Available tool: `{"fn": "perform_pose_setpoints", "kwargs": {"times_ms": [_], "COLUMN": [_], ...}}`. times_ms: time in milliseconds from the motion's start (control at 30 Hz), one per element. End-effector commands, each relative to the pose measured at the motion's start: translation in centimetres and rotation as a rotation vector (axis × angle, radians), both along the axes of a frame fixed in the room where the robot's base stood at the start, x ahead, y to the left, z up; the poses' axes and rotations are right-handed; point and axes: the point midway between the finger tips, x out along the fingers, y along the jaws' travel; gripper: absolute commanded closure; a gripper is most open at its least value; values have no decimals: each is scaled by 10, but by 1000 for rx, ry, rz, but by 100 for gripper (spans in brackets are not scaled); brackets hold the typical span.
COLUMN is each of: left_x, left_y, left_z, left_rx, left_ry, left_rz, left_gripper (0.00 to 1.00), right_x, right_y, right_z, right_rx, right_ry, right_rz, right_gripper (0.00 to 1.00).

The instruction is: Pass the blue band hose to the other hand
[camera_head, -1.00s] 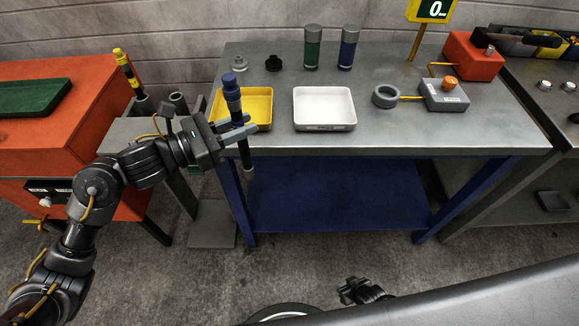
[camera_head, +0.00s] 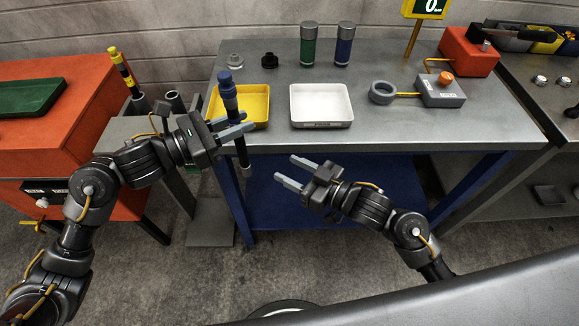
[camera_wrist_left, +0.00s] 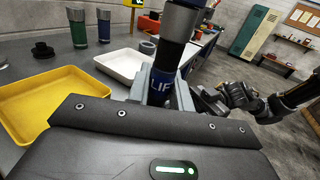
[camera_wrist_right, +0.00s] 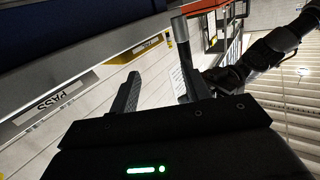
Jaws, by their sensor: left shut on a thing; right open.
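The blue band hose (camera_head: 229,92) is a dark upright rod with a blue upper part. My left gripper (camera_head: 235,130) is shut on it and holds it in front of the table's front left edge. In the left wrist view the hose (camera_wrist_left: 172,55) stands between the fingers, its top cut off by the frame. My right gripper (camera_head: 292,174) is open and empty, lower and to the right of the hose, with its fingers pointing left toward it. In the right wrist view a grey-ended rod (camera_wrist_right: 179,30), apparently the hose's lower end, shows beyond the open fingers (camera_wrist_right: 157,90).
A yellow tray (camera_head: 262,108) and a white tray (camera_head: 322,122) stand on the grey table (camera_head: 400,135). Green (camera_head: 308,45) and blue (camera_head: 344,45) cylinders stand behind them. A grey ring (camera_head: 382,92) connects to a box (camera_head: 441,92). An orange cabinet (camera_head: 60,110) stands left.

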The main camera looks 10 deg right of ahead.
Motion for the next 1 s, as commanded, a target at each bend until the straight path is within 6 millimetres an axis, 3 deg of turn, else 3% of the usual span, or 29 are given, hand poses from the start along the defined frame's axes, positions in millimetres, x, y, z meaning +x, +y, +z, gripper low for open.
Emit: {"fn": "perform_pose_setpoints", "kwargs": {"times_ms": [100, 200, 467, 667, 1000], "left_x": [0, 0, 0, 0, 0], "left_y": [0, 0, 0, 0, 0], "left_z": [1, 1, 1, 1, 1], "left_rx": [-1, -2, -1, -2, -1], "left_ry": [-2, -1, -2, -1, -2], "left_rz": [0, 0, 0, 0, 0], "left_gripper": [100, 100, 100, 100, 100], "right_x": [-17, -26, -30, -17, 23], "right_y": [8, 12, 16, 32, 81], "right_z": [33, 48, 56, 56, 56], "right_rx": [14, 23, 26, 29, 29], "right_ry": [-60, -85, -101, -101, -99], "right_rz": [48, 70, 84, 83, 83], "right_gripper": [53, 53, 53, 53, 53]}}
